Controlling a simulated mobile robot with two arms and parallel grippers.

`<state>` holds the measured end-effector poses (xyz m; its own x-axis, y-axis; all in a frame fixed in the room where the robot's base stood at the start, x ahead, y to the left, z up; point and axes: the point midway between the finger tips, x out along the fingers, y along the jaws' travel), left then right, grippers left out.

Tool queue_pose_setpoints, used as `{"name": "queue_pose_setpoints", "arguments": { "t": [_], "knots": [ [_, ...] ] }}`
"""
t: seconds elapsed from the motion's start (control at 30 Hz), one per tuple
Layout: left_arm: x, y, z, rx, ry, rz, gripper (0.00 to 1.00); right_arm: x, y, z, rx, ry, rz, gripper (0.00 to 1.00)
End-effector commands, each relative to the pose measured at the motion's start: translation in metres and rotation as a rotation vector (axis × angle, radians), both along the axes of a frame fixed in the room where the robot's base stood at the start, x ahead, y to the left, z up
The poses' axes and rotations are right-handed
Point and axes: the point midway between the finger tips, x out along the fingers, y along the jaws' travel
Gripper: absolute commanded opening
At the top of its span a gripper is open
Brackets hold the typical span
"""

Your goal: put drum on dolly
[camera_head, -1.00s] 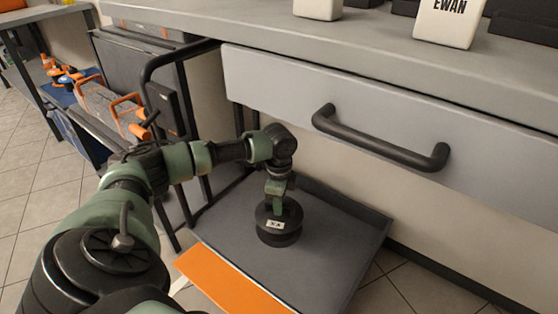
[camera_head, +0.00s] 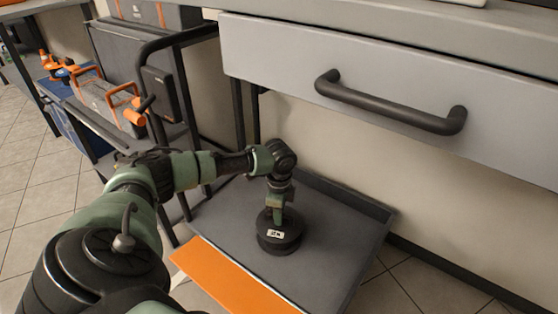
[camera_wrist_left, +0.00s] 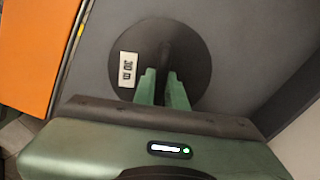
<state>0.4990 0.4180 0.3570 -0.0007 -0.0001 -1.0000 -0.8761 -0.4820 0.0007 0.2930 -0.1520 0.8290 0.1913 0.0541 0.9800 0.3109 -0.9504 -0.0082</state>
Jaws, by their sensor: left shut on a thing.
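The drum (camera_head: 279,243) is a short black cylinder with a white label. It is on or just above the grey bed of the dolly (camera_head: 336,235), which has an orange front strip and a raised rim at the back; any gap beneath the drum cannot be made out. My left gripper (camera_head: 278,214) points down at the drum and is shut on its top. In the left wrist view the drum (camera_wrist_left: 184,62) shows as a dark disc labelled "30 m", with the green fingers (camera_wrist_left: 163,85) at its middle. My right gripper is not in view.
A workbench with a drawer and black handle (camera_head: 390,103) overhangs the back of the dolly. A dark cart (camera_head: 150,85) with a bent tube handle stands at the left, near my arm. The dolly bed around the drum is clear.

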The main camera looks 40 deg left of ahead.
Motion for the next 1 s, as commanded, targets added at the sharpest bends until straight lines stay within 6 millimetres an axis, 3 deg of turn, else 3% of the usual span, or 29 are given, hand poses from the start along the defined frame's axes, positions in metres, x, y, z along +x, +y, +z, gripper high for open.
{"name": "queue_pose_setpoints", "arguments": {
  "t": [0.13,0.17,0.2,0.23,0.63,0.9,1.0],
  "knots": [
    [0.001,0.0,0.001,-0.001,-0.003,0.001,0.0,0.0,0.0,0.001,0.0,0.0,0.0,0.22],
    [0.0,0.0,-0.001,0.0,0.0,0.0,0.21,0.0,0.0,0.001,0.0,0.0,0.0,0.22],
    [0.0,0.0,-0.001,0.0,0.0,0.0,0.32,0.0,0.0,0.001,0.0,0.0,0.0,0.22],
    [0.0,0.0,-0.001,0.0,0.0,0.0,0.34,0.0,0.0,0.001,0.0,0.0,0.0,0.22],
    [0.0,0.0,0.008,0.0,0.0,0.0,0.34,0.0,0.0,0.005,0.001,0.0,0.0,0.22],
    [0.001,0.0,0.063,0.0,-0.001,0.0,0.34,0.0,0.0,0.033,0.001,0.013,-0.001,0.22],
    [0.0,0.0,0.083,0.0,-0.001,-0.001,0.34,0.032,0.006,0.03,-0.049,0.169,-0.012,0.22]
  ]
}}
